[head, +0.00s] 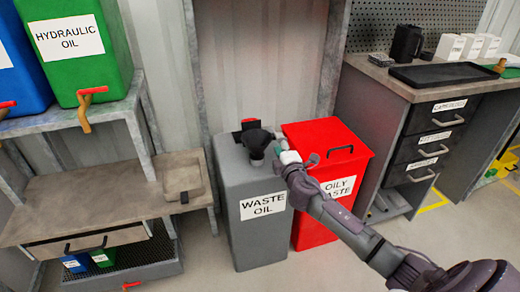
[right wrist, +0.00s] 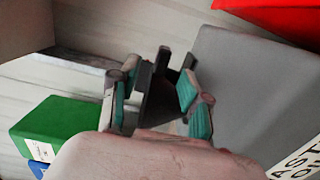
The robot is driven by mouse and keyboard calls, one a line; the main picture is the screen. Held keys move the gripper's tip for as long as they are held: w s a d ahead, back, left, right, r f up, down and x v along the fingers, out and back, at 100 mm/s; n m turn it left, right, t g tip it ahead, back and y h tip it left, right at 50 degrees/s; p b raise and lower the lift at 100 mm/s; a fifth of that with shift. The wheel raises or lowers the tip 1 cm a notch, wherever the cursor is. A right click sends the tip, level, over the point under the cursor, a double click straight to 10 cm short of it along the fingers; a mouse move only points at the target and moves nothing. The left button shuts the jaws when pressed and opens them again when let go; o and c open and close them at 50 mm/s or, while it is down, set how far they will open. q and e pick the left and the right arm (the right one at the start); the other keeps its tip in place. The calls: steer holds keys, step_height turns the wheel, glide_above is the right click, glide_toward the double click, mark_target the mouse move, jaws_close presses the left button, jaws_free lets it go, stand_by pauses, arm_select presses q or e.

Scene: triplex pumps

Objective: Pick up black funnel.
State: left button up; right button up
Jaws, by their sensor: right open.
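The black funnel (head: 256,141) stands on top of the grey waste oil bin (head: 240,190) in the head view. My right gripper (head: 279,149) reaches in from the right, its fingers just beside the funnel. In the right wrist view the dark funnel (right wrist: 160,98) shows between the two teal-padded fingers of the open right gripper (right wrist: 156,92). I cannot tell whether either finger touches it. Part of the funnel is hidden behind the gripper body in that view. My left gripper is not in view.
A red oily waste bin (head: 330,138) stands right of the grey bin, partly behind my right arm. A wooden shelf unit (head: 90,195) with a green hydraulic oil container (head: 75,50) is at the left. A workbench (head: 430,92) with drawers is at the right.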

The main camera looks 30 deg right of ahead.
mark_target(273, 139)
steer(key=x, duration=0.4)
steer(key=shift+w+a+f+b, duration=0.1)
steer(key=shift+w+a+b, duration=0.1)
steer(key=shift+a+b, duration=0.15)
steer(key=shift+c, duration=0.4)
jaws_close()
